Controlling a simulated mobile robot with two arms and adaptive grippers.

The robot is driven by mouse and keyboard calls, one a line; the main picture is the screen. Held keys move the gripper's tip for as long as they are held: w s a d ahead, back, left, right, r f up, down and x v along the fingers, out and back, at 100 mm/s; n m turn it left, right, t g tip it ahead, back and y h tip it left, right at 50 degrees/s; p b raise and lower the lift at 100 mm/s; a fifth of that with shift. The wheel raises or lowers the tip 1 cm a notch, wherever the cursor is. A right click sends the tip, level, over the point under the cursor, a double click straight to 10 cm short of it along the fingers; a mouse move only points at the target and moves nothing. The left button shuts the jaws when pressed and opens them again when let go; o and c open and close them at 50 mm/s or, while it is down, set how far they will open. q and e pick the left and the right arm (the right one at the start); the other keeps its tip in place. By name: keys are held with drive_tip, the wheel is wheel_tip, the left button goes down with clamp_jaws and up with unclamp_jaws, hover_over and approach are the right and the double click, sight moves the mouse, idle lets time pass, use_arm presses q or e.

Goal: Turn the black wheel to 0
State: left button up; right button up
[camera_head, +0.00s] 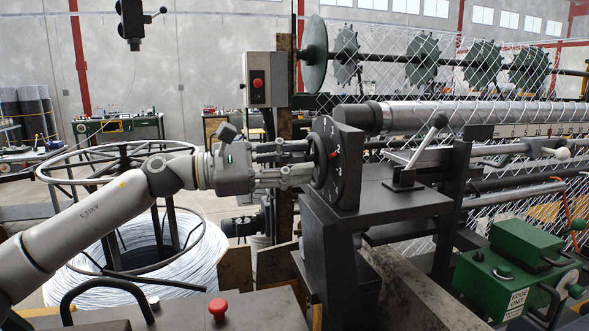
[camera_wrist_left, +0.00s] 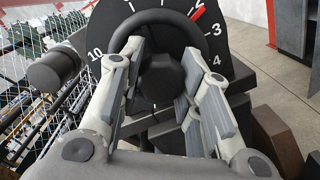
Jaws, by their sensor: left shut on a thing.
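The black wheel (camera_wrist_left: 128,38) is a dark ring with a hub, in front of a black dial plate (camera_wrist_left: 222,45) with white numbers. I can read 10 at the left and 3 and 4 at the right in the left wrist view. A red pointer (camera_wrist_left: 198,12) sits at the upper right of the dial, close to the 2. In the head view the dial plate (camera_head: 348,165) is seen nearly edge-on, with a small red mark on it. My left gripper (camera_head: 312,165) reaches in from the left, its fingers (camera_wrist_left: 163,70) shut on the wheel, on both sides of its hub.
The dial is mounted on a dark machine frame (camera_head: 400,200) with a lever (camera_head: 428,138) just to its right. A grey post box with a red button (camera_head: 258,82) stands behind my gripper. A wire coil (camera_head: 195,265) lies below my arm. A green box (camera_head: 508,270) is at lower right.

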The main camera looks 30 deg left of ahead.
use_arm(q)
drive_tip(key=n+b, duration=0.1)
drive_tip(key=n, duration=0.6)
drive_tip(key=shift+f+t, duration=0.1)
drive_tip(key=shift+t, duration=0.3)
drive_tip(key=n, duration=0.6)
drive_tip(key=shift+d+n+t+y, duration=0.1)
drive_tip(key=shift+n+t+y, duration=0.2)
drive_tip(key=shift+n, duration=0.1)
drive_tip(key=shift+f, duration=0.1)
drive_tip(key=o, duration=1.1)
drive_tip(key=shift+c, duration=0.2)
